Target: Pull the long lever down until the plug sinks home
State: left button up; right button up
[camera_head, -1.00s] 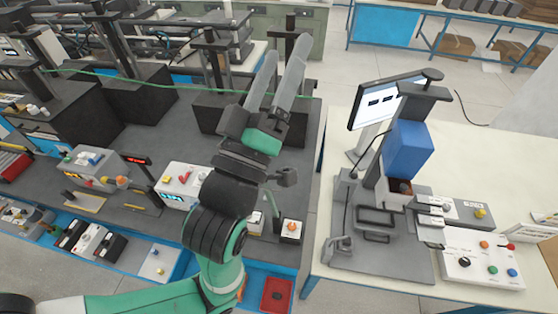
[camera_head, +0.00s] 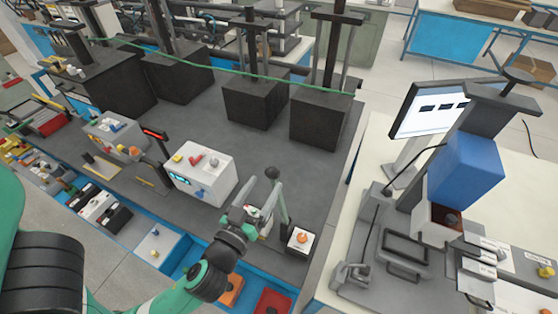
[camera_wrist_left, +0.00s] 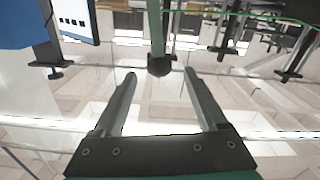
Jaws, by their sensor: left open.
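The lever (camera_head: 283,204) is a thin dark green rod with a black ball knob (camera_head: 272,172) at its top, standing at the right end of the grey bench. My left gripper (camera_head: 263,194) is open, with its fingers close to the lever just below the knob. In the left wrist view, the knob (camera_wrist_left: 160,66) hangs at the end of the rod (camera_wrist_left: 157,30), between and slightly beyond the two open fingertips. I cannot tell whether a finger touches it. The plug cannot be made out. My right gripper is not in view.
A white box with an orange button (camera_head: 301,239) stands right of the lever. A white control box (camera_head: 203,178) stands to the left. Black press blocks (camera_head: 318,118) line the back. The grey bench top (camera_head: 235,140) between is clear. A second table with a blue block (camera_head: 466,170) stands right.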

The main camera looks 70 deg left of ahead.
pick_arm(q)
jog(key=p+x, duration=0.2)
jog(key=x, duration=0.7)
jog(key=shift+w+a+p, duration=0.2)
jog(key=shift+w+p, duration=0.05)
jog(key=shift+p, duration=0.05)
grip_shut()
jog(key=shift+r, duration=0.1)
dwell(0.7)
